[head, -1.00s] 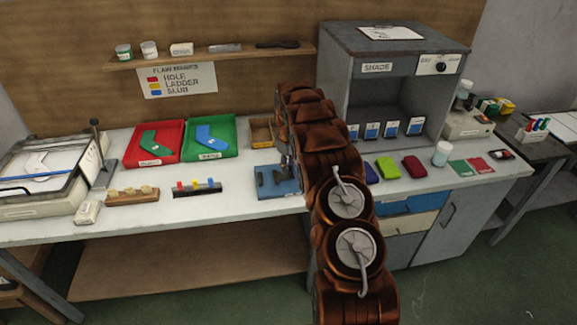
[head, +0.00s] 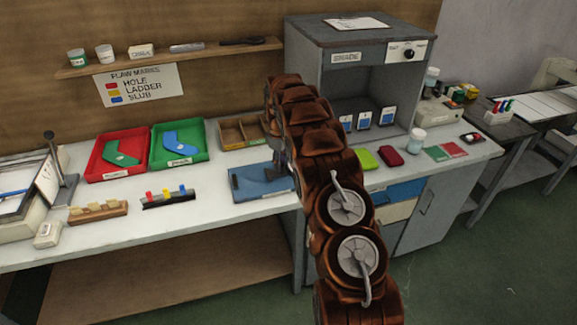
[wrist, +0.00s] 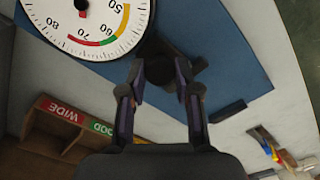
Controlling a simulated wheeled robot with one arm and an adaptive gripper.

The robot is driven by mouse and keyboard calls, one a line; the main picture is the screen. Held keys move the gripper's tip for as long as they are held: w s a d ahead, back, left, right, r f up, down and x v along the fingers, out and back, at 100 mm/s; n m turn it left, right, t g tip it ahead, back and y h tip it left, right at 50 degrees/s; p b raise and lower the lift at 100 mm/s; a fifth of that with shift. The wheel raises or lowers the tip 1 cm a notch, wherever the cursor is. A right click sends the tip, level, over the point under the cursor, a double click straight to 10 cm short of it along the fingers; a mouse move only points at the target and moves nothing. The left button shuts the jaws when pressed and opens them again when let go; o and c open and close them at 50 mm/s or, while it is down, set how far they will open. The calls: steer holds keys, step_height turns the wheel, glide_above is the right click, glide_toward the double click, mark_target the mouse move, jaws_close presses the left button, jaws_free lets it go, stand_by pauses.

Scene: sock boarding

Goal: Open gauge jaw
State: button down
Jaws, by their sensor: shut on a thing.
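The gauge shows in the wrist view as a white round dial (wrist: 90,22) with black numbers and a green, yellow and red arc. It stands on a blue base plate (wrist: 225,50), which also shows on the bench in the head view (head: 258,186). My gripper (wrist: 160,88) is over the plate beside the dial, its two fingers closed on a dark jaw piece (wrist: 160,70). A separate dark bar (wrist: 227,111) lies at the plate's edge. In the head view my arm hides the dial and most of the gripper.
A wooden box (wrist: 50,138) labelled WIDE and GOOD stands close to the plate. Red (head: 117,153) and green (head: 180,145) trays and a rack of coloured markers (head: 168,198) lie to the left. The shade cabinet (head: 300,70) rises behind my arm.

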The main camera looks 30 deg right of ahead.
steer(key=c, duration=0.8)
jaws_free()
step_height(320, 180, up, 12)
stand_by(0.6)
